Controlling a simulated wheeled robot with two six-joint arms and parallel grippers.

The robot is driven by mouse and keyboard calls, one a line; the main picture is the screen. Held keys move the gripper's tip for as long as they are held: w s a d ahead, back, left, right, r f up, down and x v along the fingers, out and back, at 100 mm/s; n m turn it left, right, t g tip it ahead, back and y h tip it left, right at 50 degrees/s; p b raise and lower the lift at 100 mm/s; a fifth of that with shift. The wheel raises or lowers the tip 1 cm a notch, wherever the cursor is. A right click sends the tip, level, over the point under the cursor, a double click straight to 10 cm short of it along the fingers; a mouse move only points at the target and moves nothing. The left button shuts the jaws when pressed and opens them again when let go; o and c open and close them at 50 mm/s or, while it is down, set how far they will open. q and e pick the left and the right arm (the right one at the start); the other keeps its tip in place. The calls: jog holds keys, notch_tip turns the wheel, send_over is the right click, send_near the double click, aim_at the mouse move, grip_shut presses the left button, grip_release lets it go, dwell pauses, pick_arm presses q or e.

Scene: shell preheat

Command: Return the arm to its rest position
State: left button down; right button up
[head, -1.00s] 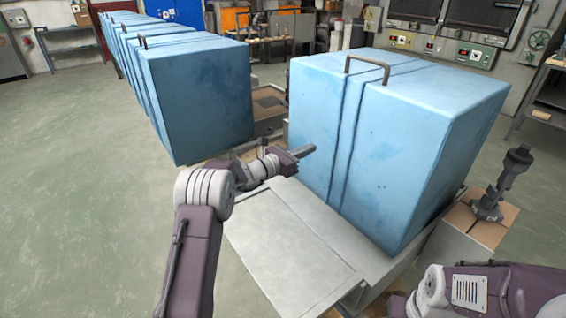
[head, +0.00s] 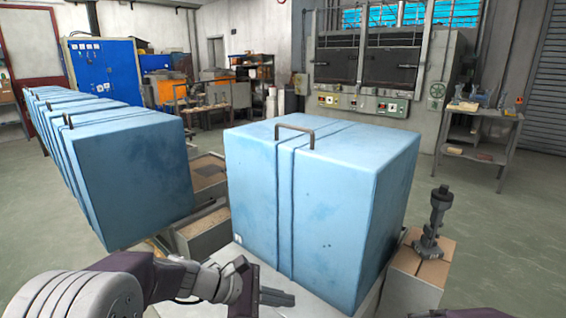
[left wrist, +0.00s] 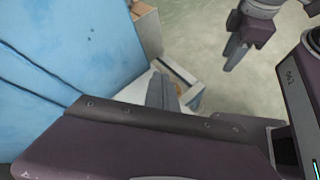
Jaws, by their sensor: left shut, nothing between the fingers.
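My left gripper (head: 278,297) is at the bottom of the head view, low in front of the near face of the large blue box (head: 325,190). Its fingers are together with nothing between them. In the left wrist view its shut fingers (left wrist: 161,92) point away over the pale platform edge, beside the blue box. Whether they touch the box is not clear. What looks like my right gripper (left wrist: 236,52) hangs at the upper right of the left wrist view. Its fingers are too unclear to tell open from shut. A sliver of my right arm shows at the bottom of the head view.
A row of blue boxes (head: 125,180) stands at left. A grey upright tool (head: 434,220) stands on a brown carton (head: 424,263) right of the large box. A control-panel furnace (head: 375,75) and a side table (head: 485,125) are behind. Floor is clear at right.

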pick_arm(q)
jog(key=s+a+f+m+g+y, duration=0.3)
jog(key=s+a+f+m+y, duration=0.55)
jog(key=s, duration=0.45)
jog(key=s+a+f+m+y, duration=0.1)
jog(key=a+f+m+y, duration=0.1)
jog(key=a+f+m, duration=0.5)
notch_tip(320, 180, up, 19)
jog(key=a+p, duration=0.1)
jog(key=p, duration=1.6)
jog(key=shift+a+m+t, duration=0.2)
jog(key=shift+m+t, duration=0.1)
jog(key=shift+m, duration=0.15)
